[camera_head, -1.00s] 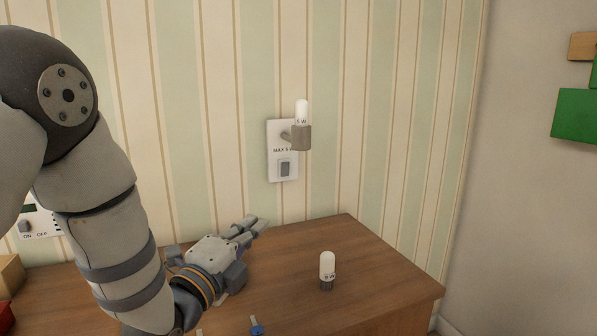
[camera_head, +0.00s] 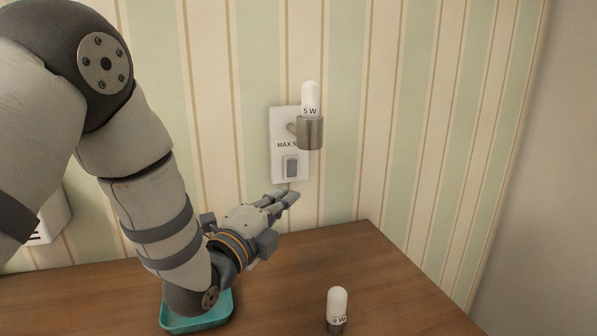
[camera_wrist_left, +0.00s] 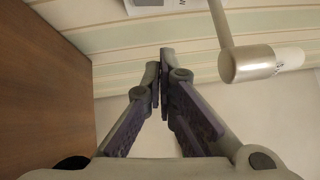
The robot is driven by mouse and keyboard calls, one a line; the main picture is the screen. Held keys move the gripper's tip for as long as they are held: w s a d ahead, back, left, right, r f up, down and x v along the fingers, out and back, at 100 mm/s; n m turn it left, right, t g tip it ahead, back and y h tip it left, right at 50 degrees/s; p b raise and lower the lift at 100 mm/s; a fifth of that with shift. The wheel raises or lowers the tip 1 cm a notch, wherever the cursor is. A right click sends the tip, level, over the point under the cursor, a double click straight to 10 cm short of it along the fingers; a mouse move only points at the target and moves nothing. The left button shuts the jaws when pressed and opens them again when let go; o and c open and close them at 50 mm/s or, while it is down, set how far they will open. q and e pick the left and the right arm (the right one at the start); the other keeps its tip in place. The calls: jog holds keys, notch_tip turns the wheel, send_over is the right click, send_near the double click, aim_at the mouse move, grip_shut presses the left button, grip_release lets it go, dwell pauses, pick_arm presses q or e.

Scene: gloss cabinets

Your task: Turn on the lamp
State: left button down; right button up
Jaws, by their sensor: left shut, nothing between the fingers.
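The wall lamp plate (camera_head: 283,125) is fixed to the striped wall in the head view and carries a grey rocker switch (camera_head: 291,166). A metal socket (camera_head: 310,133) on the plate holds a white bulb marked 5 W (camera_head: 310,98). The bulb looks unlit. My left gripper (camera_head: 292,196) is shut and empty just below the switch, its fingers pointing up at the wall; I cannot tell if it touches. In the left wrist view the closed fingertips (camera_wrist_left: 165,58) are near the wall, with the socket (camera_wrist_left: 247,64) to their right. My right gripper is not in view.
A second white bulb marked 9 W (camera_head: 337,308) stands upright on the wooden tabletop (camera_head: 395,285). A teal tray (camera_head: 222,309) lies on the table beneath my left arm. A white box (camera_head: 52,222) is on the wall at the left. The table's right side is clear.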

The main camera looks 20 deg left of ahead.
aim_at(292, 168)
pick_arm(q)
jog(key=a+b+x, duration=0.1)
jog(key=a+x, duration=0.1)
jog(key=x, duration=0.9)
jog(key=shift+w+a+r, duration=0.15)
jog(key=shift+w+a, duration=0.2)
jog(key=shift+w, duration=0.05)
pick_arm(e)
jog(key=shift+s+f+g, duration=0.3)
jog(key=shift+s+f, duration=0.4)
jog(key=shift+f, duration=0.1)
